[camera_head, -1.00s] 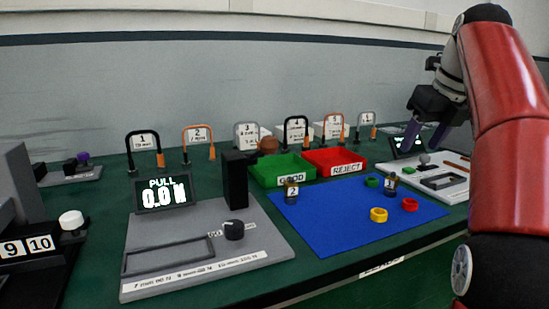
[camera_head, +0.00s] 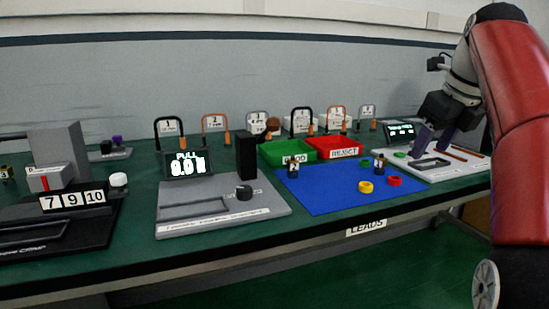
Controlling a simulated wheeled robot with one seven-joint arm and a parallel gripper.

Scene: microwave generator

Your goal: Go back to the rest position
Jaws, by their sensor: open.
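My gripper (camera_head: 434,143) is at the right, above the white board (camera_head: 455,162) with a small display (camera_head: 399,132) behind it. Its two purple-tipped fingers point down and stand apart, with nothing seen between them. My red arm comes down along the right edge of the view. I cannot tell the exact gap between the fingertips and the board.
A blue mat (camera_head: 335,202) holds several rings and small numbered pieces. Behind it stand a green tray (camera_head: 270,156) and a red tray (camera_head: 354,147). A grey pull tester (camera_head: 270,208) and a black crimp station (camera_head: 95,232) stand left. Hooped leads line the back.

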